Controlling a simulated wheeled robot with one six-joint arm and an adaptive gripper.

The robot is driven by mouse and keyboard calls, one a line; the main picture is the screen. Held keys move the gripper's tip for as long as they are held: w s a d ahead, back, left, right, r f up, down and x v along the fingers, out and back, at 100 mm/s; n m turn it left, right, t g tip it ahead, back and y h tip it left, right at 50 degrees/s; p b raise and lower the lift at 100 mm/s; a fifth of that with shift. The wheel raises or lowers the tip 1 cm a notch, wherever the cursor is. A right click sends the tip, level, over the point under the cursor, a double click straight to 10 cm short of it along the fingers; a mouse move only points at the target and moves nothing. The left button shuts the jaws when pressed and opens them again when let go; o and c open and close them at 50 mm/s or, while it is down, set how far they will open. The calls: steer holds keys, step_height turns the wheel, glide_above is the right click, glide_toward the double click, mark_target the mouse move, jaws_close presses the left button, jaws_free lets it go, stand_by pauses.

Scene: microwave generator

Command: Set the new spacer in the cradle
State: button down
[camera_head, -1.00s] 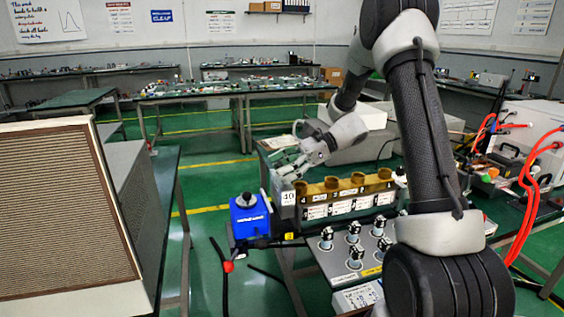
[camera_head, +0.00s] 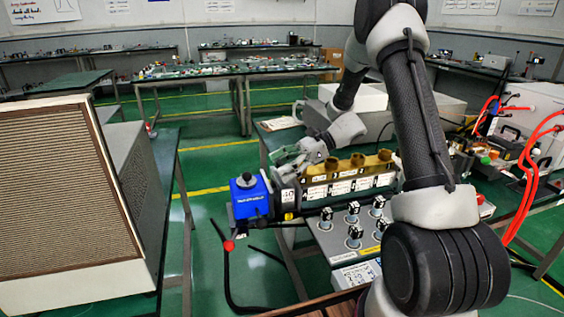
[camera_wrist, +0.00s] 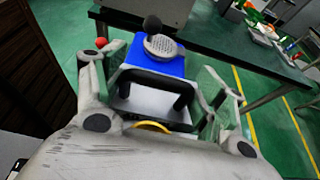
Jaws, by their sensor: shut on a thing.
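My gripper (camera_head: 286,170) is low over the left end of the brass row, just right of the blue unit (camera_head: 250,196). In the wrist view its two fingers (camera_wrist: 166,82) stand apart, one on each side of a pale piece with dark upright parts (camera_wrist: 152,102). I take this for the spacer, shut between the fingers; its outline is partly hidden by my gripper. I cannot make out the cradle clearly, nor whether the piece touches anything below.
The brass row (camera_head: 345,169) has round ports and numbered white labels. A grey panel (camera_head: 338,240) with several black-topped knobs stands in front. Red hoses (camera_head: 530,170) arch at the right. A large louvred cabinet (camera_head: 70,190) fills the left. Green floor lies between.

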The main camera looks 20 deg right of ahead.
steer(key=shift+f, duration=0.1)
stand_by(0.3)
steer(key=shift+c, duration=0.4)
jaws_free()
steer(key=shift+f, duration=0.1)
steer(key=shift+d, duration=0.1)
steer(key=v, duration=1.2)
steer(key=s+d+r+n+t+h, duration=0.1)
steer(key=s+r+n+h, duration=0.3)
steer(key=s, duration=0.5)
steer(key=s+d+r+n+t+h, duration=0.1)
steer(key=s+r+n+h, duration=0.3)
steer(key=s+n, duration=0.4)
steer(key=s+d+r+n+t+h, duration=0.1)
steer(key=s+r+n+h, duration=0.4)
steer(key=s, duration=0.7)
steer(key=shift+d+n+t, duration=0.25)
steer(key=shift+n+t, duration=0.25)
steer(key=shift+t, duration=0.2)
